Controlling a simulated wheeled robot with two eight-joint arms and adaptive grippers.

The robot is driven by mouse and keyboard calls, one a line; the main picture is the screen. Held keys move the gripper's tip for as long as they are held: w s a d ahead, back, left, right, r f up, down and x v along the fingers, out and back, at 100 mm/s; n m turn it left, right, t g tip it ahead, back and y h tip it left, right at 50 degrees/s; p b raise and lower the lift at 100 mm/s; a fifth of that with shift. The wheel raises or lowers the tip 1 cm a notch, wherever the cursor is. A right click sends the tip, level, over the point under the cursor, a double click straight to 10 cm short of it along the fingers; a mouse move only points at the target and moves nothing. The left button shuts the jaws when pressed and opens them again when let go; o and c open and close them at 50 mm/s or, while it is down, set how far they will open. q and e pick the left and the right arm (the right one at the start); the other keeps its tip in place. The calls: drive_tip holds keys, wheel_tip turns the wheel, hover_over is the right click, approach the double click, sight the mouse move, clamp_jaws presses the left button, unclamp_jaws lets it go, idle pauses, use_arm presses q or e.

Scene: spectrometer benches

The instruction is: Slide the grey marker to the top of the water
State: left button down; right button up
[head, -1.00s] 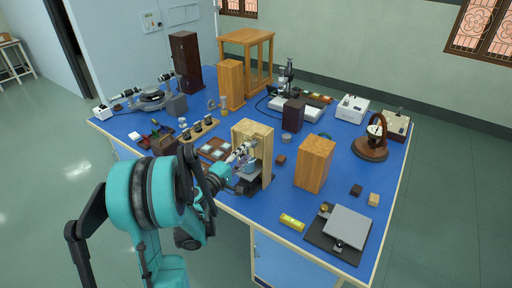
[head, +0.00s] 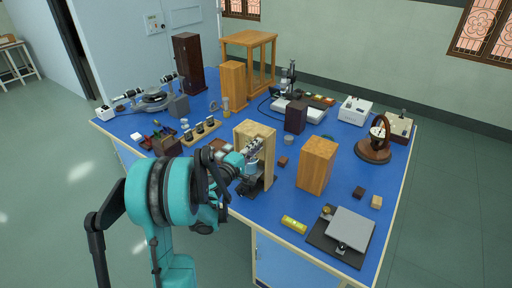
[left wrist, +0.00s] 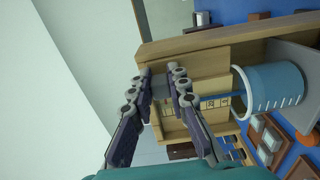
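A wooden stand (head: 268,135) with an upright back stands on the blue bench. In the left wrist view it appears sideways, with a pale numbered scale (left wrist: 208,103) on its board. The small grey marker (left wrist: 160,88) sits at the scale's board, between my fingertips. My right gripper is not in view.
A wooden block (head: 317,165) stands right of the stand. A yellow level (head: 294,224) and a flat grey platform (head: 350,229) lie near the front edge.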

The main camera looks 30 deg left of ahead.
use_arm(q)
drive_tip(key=shift+f, duration=0.1)
wheel_tip(320, 180, down, 3)
drive_tip(key=b, duration=0.3)
drive_tip(key=shift+f, duration=0.15)
drive_tip(key=c, duration=1.4)
unclamp_jaws()
drive_tip(key=shift+c, duration=0.2)
drive_tip(key=s, duration=1.2)
drive_tip(key=shift+a, duration=0.45)
